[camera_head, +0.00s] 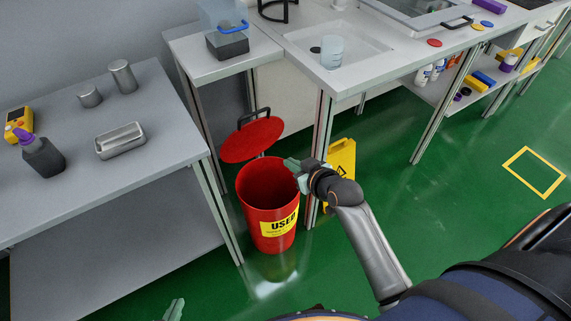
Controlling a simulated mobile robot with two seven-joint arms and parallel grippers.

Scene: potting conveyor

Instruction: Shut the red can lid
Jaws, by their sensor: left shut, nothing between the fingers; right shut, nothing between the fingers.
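The red can (278,241) stands upright on the green floor with a yellow label on its front. Its mouth is open and faces up. The red lid (252,141) is raised and tilted back behind the can's rear rim, with a dark handle above it. My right gripper (291,164) is shut and empty at the right side of the can's rim, in front of the lid's lower right; I cannot tell if it touches the rim. My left gripper (174,309) shows only its fingertips at the bottom edge, shut and empty, well away from the can.
A grey table (165,154) with metal containers stands left of the can. A small white table (207,65) and a sink counter (395,54) stand behind it. A yellow floor sign (343,160) is just right of the can. The green floor on the right is mostly clear.

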